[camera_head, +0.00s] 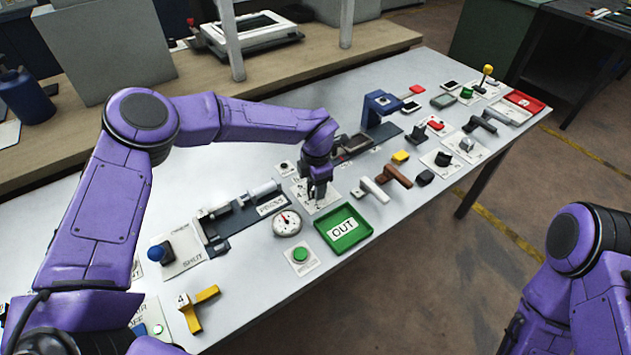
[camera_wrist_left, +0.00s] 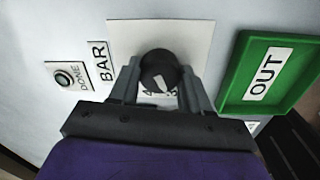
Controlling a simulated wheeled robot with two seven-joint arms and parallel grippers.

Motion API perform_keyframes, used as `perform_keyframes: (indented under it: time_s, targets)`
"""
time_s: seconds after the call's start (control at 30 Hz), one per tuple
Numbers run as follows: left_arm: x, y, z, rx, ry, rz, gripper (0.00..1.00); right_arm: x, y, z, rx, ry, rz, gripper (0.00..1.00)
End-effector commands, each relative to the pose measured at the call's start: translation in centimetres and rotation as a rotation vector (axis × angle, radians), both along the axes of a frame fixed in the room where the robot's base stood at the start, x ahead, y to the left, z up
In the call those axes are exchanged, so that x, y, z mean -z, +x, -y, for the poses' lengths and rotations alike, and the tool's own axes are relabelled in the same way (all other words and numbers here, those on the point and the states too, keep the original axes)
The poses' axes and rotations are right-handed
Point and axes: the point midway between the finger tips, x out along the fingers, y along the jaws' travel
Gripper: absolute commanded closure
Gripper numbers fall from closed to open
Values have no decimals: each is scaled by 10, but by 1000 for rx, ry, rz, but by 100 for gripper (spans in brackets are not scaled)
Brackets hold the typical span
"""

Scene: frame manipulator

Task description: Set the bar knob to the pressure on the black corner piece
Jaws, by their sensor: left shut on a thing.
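The bar knob (camera_wrist_left: 158,70) is a round black knob with a light pointer mark, on a white dial plate (camera_wrist_left: 185,32) labelled BAR. The figures 4 and 3 show partly below the knob in the wrist view; the rest of the scale is hidden. My left gripper (camera_wrist_left: 160,82) is shut on the knob, with one finger on each side. In the head view my left gripper (camera_head: 318,190) reaches down over the dial plate. A black L-shaped piece (camera_head: 481,123) lies farther right; I cannot read any marking on it. My right gripper is out of view.
A yellow corner piece (camera_head: 207,294) marked 4 lies front left.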

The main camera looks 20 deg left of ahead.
Motion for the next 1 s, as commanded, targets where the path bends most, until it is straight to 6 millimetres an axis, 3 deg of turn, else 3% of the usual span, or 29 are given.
perform_keyframes:
  time_s: [0.67,0.7,0.73,1.0]
  targets:
    - [-1,1,0,63,0,4,83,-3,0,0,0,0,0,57]
    - [-1,1,0,63,0,4,40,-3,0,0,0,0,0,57]
    - [-1,1,0,63,0,4,30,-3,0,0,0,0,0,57]
    - [-1,0,0,62,0,2,27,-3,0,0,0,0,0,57]
